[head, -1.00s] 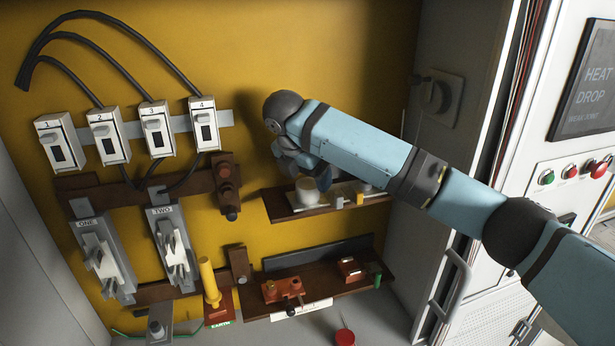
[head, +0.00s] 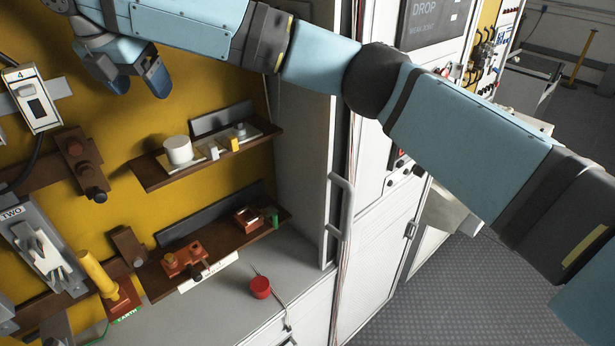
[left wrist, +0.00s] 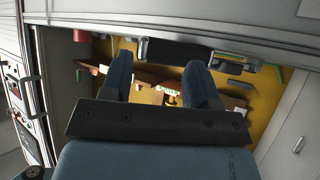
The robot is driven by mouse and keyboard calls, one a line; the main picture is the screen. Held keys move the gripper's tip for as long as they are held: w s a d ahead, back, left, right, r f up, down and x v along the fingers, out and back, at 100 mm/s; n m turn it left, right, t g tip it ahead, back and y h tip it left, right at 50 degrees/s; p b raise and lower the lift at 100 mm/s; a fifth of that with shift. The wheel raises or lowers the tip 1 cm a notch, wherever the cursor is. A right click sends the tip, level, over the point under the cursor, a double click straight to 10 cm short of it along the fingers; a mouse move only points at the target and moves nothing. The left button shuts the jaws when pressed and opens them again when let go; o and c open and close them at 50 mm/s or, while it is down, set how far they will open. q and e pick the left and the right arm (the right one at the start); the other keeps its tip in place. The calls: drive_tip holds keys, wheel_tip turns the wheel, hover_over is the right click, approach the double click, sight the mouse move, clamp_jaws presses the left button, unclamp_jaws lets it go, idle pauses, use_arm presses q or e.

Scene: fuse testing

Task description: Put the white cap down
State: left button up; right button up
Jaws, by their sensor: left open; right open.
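The white cap (head: 178,149), a short round cylinder, stands upright at the left end of the upper brown shelf (head: 157,179) in the head view. My right gripper (head: 134,82) is above and to the left of it in that view, with its two blue fingers apart and nothing between them. It does not touch the cap. My left gripper (left wrist: 160,82) shows only in the left wrist view, with its fingers spread and empty in front of the yellow panel. I cannot clearly make out the cap in that view.
Small white and yellow blocks (head: 234,145) sit beside the cap on the upper shelf. A lower shelf (head: 155,280) holds red-brown parts. A red round object (head: 260,288) lies on the grey ledge. A yellow post (head: 97,274) stands at left. A white cabinet (head: 375,260) bounds the right.

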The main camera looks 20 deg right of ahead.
drive_tip(key=s+a+f+m+y, duration=0.2)
drive_tip(key=s+f+y, duration=0.15)
drive_tip(key=f, duration=0.35)
drive_tip(key=s+a+f+m+t+y, duration=0.1)
drive_tip(key=s+a+f+m+y, duration=0.2)
drive_tip(key=f, duration=0.5)
drive_tip(key=s+a+f+m+y, duration=0.1)
drive_tip(key=s+f+m+y, duration=0.1)
drive_tip(key=s+f+y, duration=0.4)
drive_tip(key=s+d+f+m+t+h, duration=0.1)
drive_tip(key=s+d+f+m+t, duration=0.2)
drive_tip(key=d+f+m, duration=0.6)
drive_tip(key=s+d+f+m+t+h, duration=0.2)
drive_tip(key=d+f+m, duration=0.3)
drive_tip(key=f, duration=0.8)
drive_tip(key=s+d+f+m+h, duration=0.2)
drive_tip(key=s+d+f, duration=0.4)
drive_tip(key=s+d, duration=0.1)
drive_tip(key=s+d+f+m+t+h, duration=0.1)
drive_tip(key=s+d+f+m, duration=0.1)
drive_tip(key=s+d+f, duration=0.3)
drive_tip(key=s+d, duration=0.3)
drive_tip(key=s, duration=0.1)
drive_tip(key=shift+s+f+t+h, duration=0.25)
drive_tip(key=shift+f+t+h, duration=0.05)
drive_tip(key=shift+f+h, duration=0.1)
drive_tip(key=shift+m, duration=0.3)
drive_tip(key=shift+s, duration=0.1)
